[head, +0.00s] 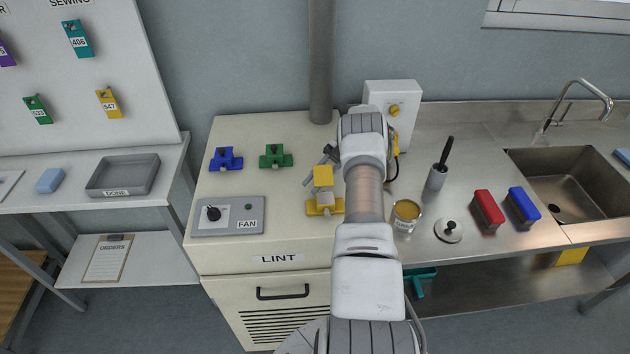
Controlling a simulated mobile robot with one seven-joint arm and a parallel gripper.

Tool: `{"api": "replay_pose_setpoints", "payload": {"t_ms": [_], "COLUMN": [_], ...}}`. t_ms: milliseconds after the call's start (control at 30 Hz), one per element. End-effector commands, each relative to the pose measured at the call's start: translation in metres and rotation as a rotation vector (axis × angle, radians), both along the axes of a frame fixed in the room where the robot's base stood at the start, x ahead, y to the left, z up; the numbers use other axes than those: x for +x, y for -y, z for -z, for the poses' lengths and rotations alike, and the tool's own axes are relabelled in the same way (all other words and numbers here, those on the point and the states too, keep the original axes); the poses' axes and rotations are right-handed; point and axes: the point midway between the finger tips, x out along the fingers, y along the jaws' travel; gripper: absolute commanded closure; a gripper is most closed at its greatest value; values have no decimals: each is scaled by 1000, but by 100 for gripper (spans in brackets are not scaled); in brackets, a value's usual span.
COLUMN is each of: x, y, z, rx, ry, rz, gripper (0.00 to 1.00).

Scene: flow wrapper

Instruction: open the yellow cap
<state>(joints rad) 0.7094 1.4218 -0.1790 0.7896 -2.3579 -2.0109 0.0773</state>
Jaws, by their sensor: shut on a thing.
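The yellow cap (323,176) shows as a square flap standing up above its yellow base (314,208) on the cream machine top. A pale grey part shows between flap and base. My gripper (326,164) is just behind the flap's top edge, at the left of my arm, and is shut on the yellow cap. My arm hides part of the gripper and the right side of the base. The fingertips are small and partly hidden, so the exact grip is hard to see.
A blue fixture (226,158) and a green fixture (276,156) sit left of the yellow one. A fan switch box (228,216) is at the front left. A white wall unit (408,98) is behind.

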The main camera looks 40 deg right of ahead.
Motion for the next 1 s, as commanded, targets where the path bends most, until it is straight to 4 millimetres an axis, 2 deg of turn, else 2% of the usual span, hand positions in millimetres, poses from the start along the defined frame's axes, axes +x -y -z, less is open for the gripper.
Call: {"api": "replay_pose_setpoints", "payload": {"t_ms": [33,167,200,733,1000], "x": [0,0,0,-1,0], "y": [0,0,0,0,0], "z": [1,1,1,0,-6], "rx": [0,0,0,-9,-83], "ry": [-1,-1,-1,11,128], "rz": [0,0,0,0,0], "gripper": [70,46,45,45,45]}}
